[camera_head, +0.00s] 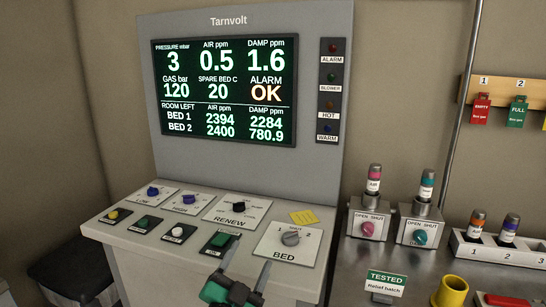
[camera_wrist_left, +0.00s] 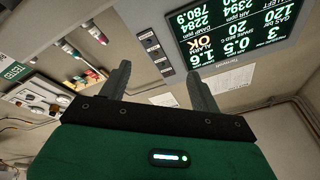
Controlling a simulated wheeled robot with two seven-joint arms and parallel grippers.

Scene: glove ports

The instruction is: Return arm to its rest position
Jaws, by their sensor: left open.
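My left gripper (camera_head: 247,257) is at the bottom middle of the head view, in front of the sloping control panel (camera_head: 130,250). Its two dark fingers are apart with nothing between them. The left wrist view also shows the open, empty fingers of my left gripper (camera_wrist_left: 160,68), with the room appearing upside down. In the head view the fingertips appear just below the grey BED knob (camera_head: 290,238) and a green button (camera_head: 220,240). I cannot tell whether they touch the panel. My right gripper is not in view.
The Tarnvolt display (camera_head: 225,90) stands behind the panel and reads ALARM OK. To the right, two valve blocks (camera_head: 368,222) with coloured bottles, a white rack (camera_head: 500,250) and a yellow cup (camera_head: 450,291) stand on a grey bench.

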